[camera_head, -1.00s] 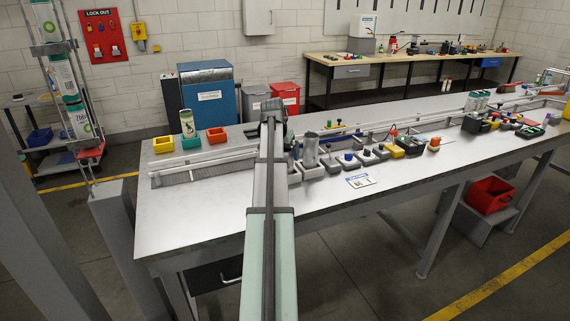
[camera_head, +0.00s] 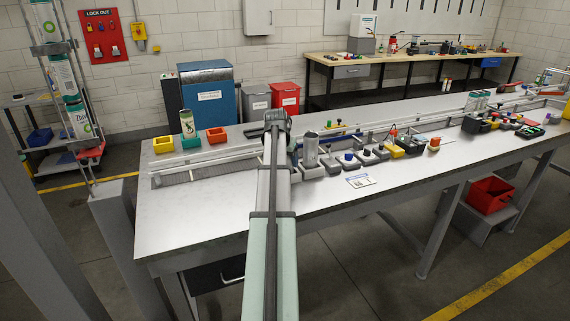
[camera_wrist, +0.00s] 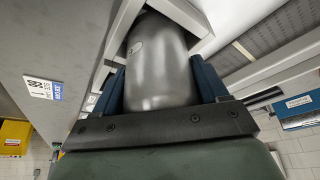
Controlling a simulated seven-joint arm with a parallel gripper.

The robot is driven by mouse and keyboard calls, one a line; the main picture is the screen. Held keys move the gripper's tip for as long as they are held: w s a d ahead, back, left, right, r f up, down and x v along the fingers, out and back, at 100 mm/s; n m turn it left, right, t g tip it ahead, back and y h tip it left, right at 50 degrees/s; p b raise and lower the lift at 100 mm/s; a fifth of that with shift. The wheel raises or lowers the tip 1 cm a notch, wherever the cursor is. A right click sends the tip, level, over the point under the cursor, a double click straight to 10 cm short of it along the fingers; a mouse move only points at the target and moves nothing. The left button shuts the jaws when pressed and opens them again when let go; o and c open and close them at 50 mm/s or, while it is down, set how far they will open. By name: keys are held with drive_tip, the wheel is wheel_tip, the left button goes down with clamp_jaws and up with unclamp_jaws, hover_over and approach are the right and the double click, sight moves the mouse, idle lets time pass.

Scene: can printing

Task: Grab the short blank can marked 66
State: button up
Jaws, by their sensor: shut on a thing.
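In the wrist view a plain grey metallic can (camera_wrist: 158,62) sits between the blue fingers of my gripper (camera_wrist: 163,82). The fingers are shut on its sides. A small pale mark shows on its upper left side, too unclear to read as 66. In the head view my arm hides the held can and the fingers. Another grey cylinder (camera_head: 311,151) stands upright on a grey base just right of my wrist.
A row of grey blocks with coloured knobs (camera_head: 348,160) runs right from my wrist. A white card (camera_head: 361,181) lies in front. The table's front left (camera_head: 200,215) is clear.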

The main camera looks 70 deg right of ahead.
drive_tip(key=shift+c, duration=1.4)
drive_tip(key=shift+r, duration=0.1)
